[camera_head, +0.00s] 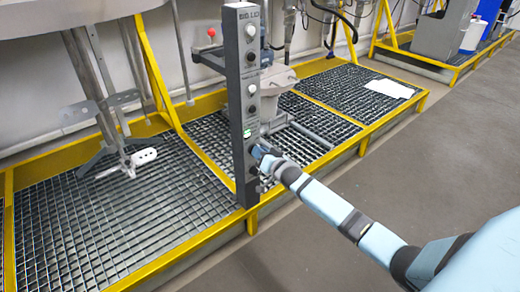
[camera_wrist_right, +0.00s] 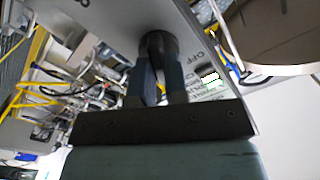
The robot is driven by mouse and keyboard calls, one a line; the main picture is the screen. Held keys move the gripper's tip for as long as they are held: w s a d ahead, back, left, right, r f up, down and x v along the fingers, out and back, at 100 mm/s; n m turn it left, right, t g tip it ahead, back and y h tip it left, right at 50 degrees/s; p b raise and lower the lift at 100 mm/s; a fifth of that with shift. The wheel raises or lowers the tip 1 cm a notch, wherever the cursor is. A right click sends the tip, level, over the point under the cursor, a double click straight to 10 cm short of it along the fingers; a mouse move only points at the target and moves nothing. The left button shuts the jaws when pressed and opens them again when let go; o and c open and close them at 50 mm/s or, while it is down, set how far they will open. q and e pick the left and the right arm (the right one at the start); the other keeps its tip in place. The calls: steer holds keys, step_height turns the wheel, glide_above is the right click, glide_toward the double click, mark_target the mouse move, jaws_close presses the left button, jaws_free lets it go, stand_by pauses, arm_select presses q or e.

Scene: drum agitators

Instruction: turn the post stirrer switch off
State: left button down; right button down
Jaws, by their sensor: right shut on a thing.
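The grey control post (camera_head: 235,80) stands upright at the front edge of the yellow-framed grating and carries several knobs and lights. A green light (camera_head: 247,134) shows low on its face. My right gripper (camera_head: 260,152) is at the post just below this light, and its arm hides part of the face. In the right wrist view, the fingers of my right gripper (camera_wrist_right: 160,85) are shut on a dark round switch knob (camera_wrist_right: 158,43) on the post's panel. A lit green light (camera_wrist_right: 211,79) and printed lettering show beside it. My left gripper is not in view.
Yellow-framed gratings (camera_head: 140,215) lie behind and left of the post. A large grey vessel (camera_head: 60,15) on legs stands at the upper left. A white sheet (camera_head: 390,88) lies on the right grating. The grey floor (camera_head: 400,150) at right is clear.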

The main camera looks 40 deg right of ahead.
arm_select(q)
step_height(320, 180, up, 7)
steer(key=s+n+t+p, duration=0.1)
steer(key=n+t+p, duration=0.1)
steer(key=p, duration=0.4)
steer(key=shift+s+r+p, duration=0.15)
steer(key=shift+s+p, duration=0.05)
steer(key=shift+p, duration=0.1)
arm_select(e)
steer(key=shift+a+n, duration=0.2)
steer(key=shift+n, duration=3.25)
steer(key=shift+a+n, duration=0.2)
steer(key=shift+n, duration=3.25)
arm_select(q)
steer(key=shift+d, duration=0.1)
arm_select(e)
steer(key=c, duration=1.1)
jaws_free()
steer(key=shift+c, duration=0.2)
steer(key=shift+s, duration=0.1)
